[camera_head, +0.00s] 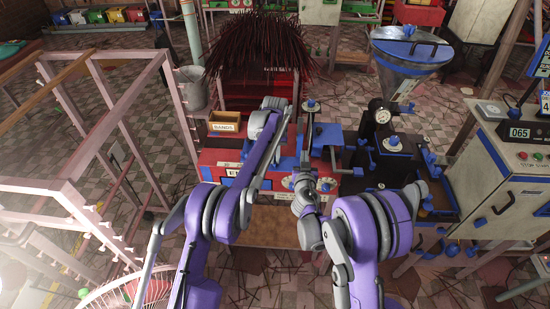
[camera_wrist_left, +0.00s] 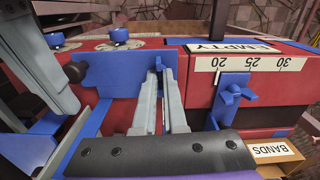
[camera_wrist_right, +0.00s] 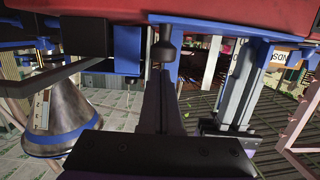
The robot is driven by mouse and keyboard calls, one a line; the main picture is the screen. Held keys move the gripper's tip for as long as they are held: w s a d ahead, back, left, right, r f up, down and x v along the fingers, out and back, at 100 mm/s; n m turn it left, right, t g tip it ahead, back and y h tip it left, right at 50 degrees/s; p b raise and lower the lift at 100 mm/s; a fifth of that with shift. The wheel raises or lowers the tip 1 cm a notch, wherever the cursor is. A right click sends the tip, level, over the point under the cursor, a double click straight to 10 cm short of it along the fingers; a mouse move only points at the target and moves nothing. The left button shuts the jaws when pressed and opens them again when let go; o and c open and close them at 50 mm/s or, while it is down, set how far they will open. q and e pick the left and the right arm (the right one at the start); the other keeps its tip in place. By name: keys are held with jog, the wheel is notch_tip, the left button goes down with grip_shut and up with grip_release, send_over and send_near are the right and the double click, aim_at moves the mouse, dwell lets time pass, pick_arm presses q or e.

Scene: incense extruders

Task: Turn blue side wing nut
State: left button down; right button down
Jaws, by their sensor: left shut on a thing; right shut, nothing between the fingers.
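My left gripper (camera_wrist_left: 160,70) is in the left wrist view, its grey fingers close together at a blue plate (camera_wrist_left: 108,74) on the red machine front. It is shut on a small part there that the fingers mostly hide; I cannot tell its shape. A blue wing nut (camera_wrist_left: 231,93) stands uncovered to the right of the fingers, below the 20-25-30 scale. My right gripper (camera_wrist_right: 165,68) is shut and empty in the right wrist view. Its dark fingers point at a black knob (camera_wrist_right: 165,49) under the red body; I cannot tell whether they touch.
The red machine (camera_head: 222,162) carries an EMPTY label. A BANDS box (camera_head: 224,124) stands beside it. A grey control cabinet (camera_head: 510,165) stands at the far right. Pink racks (camera_head: 95,145) fill the left.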

pick_arm(q)
jog(key=shift+m, duration=0.4)
jog(key=m, duration=0.4)
jog(key=shift+m, duration=2.2)
jog(key=c, duration=1)
grip_release()
jog(key=shift+r, duration=0.1)
notch_tip(320, 180, up, 12)
jog(key=shift+f, duration=0.1)
